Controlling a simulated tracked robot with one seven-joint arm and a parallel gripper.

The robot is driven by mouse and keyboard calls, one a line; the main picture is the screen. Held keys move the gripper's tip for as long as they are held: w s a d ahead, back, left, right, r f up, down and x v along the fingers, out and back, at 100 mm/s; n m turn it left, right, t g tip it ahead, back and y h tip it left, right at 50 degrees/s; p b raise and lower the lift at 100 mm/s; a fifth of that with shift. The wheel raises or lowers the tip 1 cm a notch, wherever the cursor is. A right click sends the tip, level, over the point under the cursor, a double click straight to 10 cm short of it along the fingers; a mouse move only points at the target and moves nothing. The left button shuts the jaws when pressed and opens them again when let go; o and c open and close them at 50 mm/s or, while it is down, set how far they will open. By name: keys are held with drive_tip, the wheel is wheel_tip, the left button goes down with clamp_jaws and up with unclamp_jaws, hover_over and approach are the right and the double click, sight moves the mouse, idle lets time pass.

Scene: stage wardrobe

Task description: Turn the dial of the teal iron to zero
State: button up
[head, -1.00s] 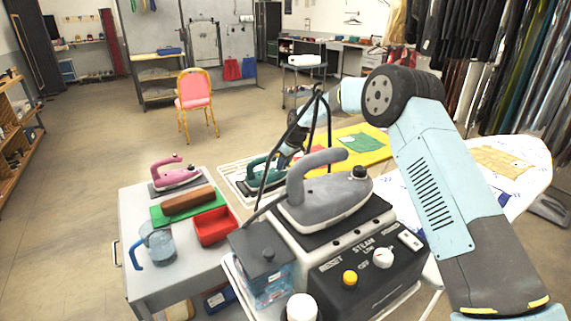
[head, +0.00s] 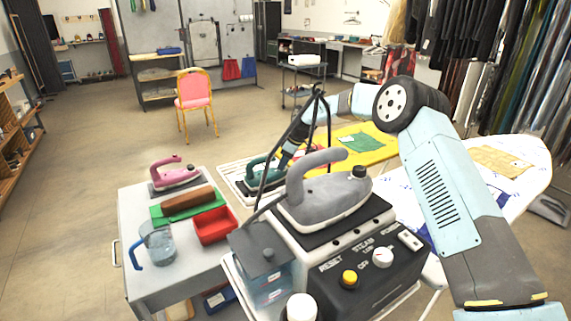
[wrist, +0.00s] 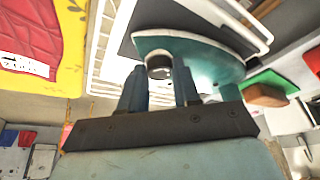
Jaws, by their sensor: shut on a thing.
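The teal iron (head: 258,170) stands on a white rack behind the large grey iron, which partly hides it in the head view. In the wrist view the teal iron (wrist: 205,58) fills the top middle, with its small dark-and-silver dial (wrist: 158,67) facing me. My gripper (wrist: 160,82) has its two blue fingers on either side of the dial and is shut on it. The dial's marks cannot be read. In the head view my gripper (head: 284,158) is at the teal iron's right end, partly hidden by black cables.
The grey iron (head: 325,192) on its steam station (head: 365,268) stands close in front, with cables rising beside my arm. A pink iron (head: 172,174), a red tray (head: 215,226) and a blue-handled jug (head: 157,243) are on the left cart.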

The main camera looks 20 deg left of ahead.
drive_tip(key=n, duration=0.1)
drive_tip(key=n+g, duration=0.1)
drive_tip(key=n, duration=0.2)
drive_tip(key=shift+w+g, duration=0.25)
drive_tip(key=shift+g, duration=0.15)
drive_tip(key=shift+w+a+n+g+h, duration=0.1)
drive_tip(key=shift+n+g+h, duration=0.15)
drive_tip(key=shift+n, duration=0.65)
drive_tip(key=shift+a+n+g+h, duration=0.1)
drive_tip(key=shift+n+g+h, duration=0.15)
drive_tip(key=shift+n, duration=0.65)
drive_tip(key=o, duration=1.1)
drive_tip(key=shift+d+r, duration=0.1)
drive_tip(key=v, duration=1.3)
drive_tip(key=shift+w+r, duration=0.15)
drive_tip(key=shift+w, duration=0.05)
